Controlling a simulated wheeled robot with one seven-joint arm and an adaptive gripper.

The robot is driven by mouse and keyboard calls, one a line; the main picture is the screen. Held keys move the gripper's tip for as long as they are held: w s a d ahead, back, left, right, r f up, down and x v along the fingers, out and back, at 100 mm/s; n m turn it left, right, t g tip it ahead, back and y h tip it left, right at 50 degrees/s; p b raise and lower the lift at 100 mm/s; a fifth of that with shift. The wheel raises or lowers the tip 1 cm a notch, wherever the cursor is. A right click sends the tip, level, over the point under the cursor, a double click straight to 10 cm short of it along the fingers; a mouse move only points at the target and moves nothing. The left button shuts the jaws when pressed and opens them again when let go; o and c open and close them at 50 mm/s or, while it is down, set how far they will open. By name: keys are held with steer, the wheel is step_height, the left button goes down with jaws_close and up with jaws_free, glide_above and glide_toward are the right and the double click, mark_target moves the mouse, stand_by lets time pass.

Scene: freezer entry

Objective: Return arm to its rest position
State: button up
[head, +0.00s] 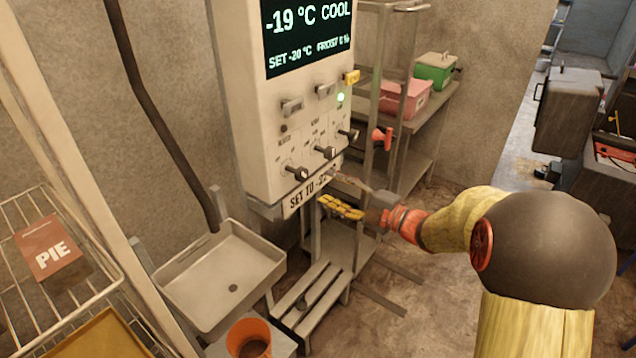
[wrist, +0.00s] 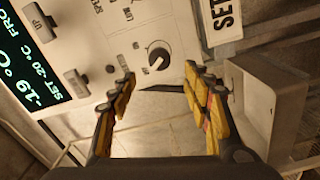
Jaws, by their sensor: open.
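My gripper (head: 340,196) is at the lower right of the freezer control panel (head: 263,125), just in front of its bottom edge. In the wrist view my gripper (wrist: 160,88) has its yellow-padded fingers spread apart, with nothing held between them. A black round knob (wrist: 158,57) on the panel shows beyond the fingertips; I cannot tell whether a finger touches it. My yellow and red arm reaches in from the right of the head view. The panel display (head: 306,35) reads -19 °C COOL and SET -20 °C.
A label (head: 308,195) hangs under the panel. A sink-like tray (head: 220,278) and an orange bucket (head: 249,338) stand below. A rack with a PIE box (head: 50,250) is at left. Shelves hold a pink bin (head: 405,99) and a green bin (head: 436,69). Floor right of the panel is partly open.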

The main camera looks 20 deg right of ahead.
steer(key=shift+v, duration=0.75)
